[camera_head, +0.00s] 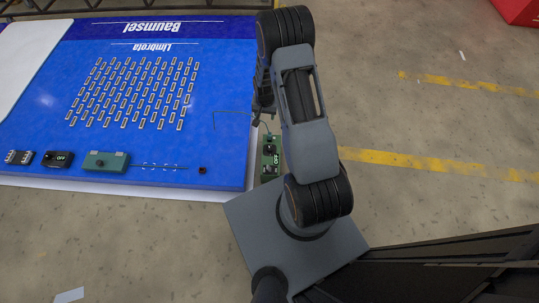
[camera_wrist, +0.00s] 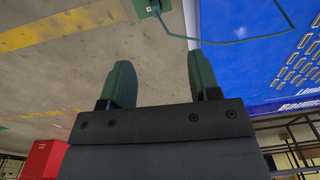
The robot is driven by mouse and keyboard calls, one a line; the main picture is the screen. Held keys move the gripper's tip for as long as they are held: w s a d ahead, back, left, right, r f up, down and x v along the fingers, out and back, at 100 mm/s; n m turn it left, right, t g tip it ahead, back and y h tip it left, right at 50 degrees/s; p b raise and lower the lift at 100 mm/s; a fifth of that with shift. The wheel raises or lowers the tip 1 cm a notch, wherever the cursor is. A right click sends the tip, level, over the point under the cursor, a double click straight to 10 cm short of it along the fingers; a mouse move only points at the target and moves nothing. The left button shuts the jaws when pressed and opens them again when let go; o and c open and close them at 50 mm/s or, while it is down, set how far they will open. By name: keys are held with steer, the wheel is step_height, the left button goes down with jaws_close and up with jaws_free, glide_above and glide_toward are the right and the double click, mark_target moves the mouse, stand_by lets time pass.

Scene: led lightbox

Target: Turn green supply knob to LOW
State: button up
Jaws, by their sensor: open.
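A green supply box (camera_head: 270,158) with dark knobs and an OFF label lies just right of the blue panel's edge in the head view, partly beside my arm. Its knob settings are too small to read. A corner of a green box (camera_wrist: 146,6) with a green cable shows at the top of the wrist view. My gripper (camera_wrist: 162,72) is open and empty, its two green-padded fingers apart, with that box beyond and above the fingertips. In the head view my gripper is mostly hidden by my arm. I see no contact with the box.
The blue panel (camera_head: 225,90) carries rows of small LED modules (camera_head: 135,92). A second green box (camera_head: 106,161), a black OFF box (camera_head: 58,159) and a small dark part sit along its near edge. A thin cable (camera_wrist: 240,41) runs onto the panel. Concrete floor lies open at right.

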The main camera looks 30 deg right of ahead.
steer(key=m+b, duration=0.1)
steer(key=b, duration=0.2)
glide_above(270, 148)
step_height(270, 148, down, 15)
steer(key=shift+g, duration=0.3)
step_height(270, 148, down, 12)
steer(key=b, duration=0.5)
steer(key=shift+a+f, duration=0.1)
steer(key=shift+f, duration=0.15)
steer(key=c, duration=0.9)
steer(key=shift+c, duration=0.2)
